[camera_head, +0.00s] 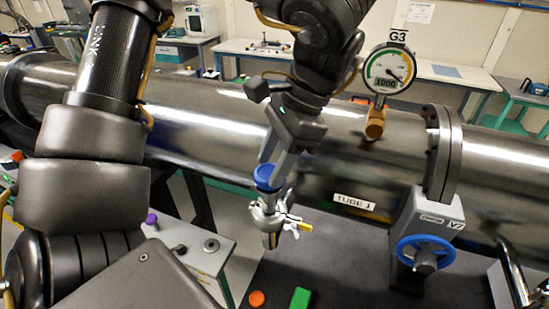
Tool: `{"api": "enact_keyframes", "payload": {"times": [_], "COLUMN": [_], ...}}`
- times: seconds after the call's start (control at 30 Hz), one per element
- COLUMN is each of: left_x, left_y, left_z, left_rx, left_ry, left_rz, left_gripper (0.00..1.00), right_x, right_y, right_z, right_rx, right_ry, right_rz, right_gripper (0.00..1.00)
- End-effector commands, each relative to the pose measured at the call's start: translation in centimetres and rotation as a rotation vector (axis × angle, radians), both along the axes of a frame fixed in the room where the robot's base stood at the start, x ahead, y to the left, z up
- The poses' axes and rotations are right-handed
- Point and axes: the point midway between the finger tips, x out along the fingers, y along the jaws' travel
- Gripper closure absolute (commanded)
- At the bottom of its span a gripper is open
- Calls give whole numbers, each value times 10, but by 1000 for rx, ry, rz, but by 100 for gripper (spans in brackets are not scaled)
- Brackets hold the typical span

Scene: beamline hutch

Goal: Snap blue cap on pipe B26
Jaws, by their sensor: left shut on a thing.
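My left gripper (279,163) points down and is shut on the blue cap (267,179). The cap is over a short upright metal pipe (270,241) with a clamp (263,217) around it, which has wing-like handles and a yellow-tipped lever. I cannot tell whether the cap touches the pipe's top end or is a little above it. No B26 label is readable on this pipe. The gripper fingers hide part of the cap. My right gripper is not in view.
A large steel tube (330,150) runs across behind the pipe, with a G3 gauge (389,70). A valve with a blue handwheel (424,256) stands to the right. An orange cap (257,299) and a green block (300,298) are in front. A control box (203,257) is at left.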

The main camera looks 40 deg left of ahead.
Motion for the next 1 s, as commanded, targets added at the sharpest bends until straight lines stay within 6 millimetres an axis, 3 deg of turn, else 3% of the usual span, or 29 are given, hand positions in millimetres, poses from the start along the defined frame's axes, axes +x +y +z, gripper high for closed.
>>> {"api": "enact_keyframes", "payload": {"times": [1.0], "left_x": [-2], "left_y": [0], "left_z": [-6], "left_rx": [0], "left_ry": [0], "left_rz": [0], "left_gripper": [73], "right_x": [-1], "right_y": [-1], "right_z": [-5], "right_rx": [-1], "right_ry": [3], "right_rz": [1], "right_gripper": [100]}}
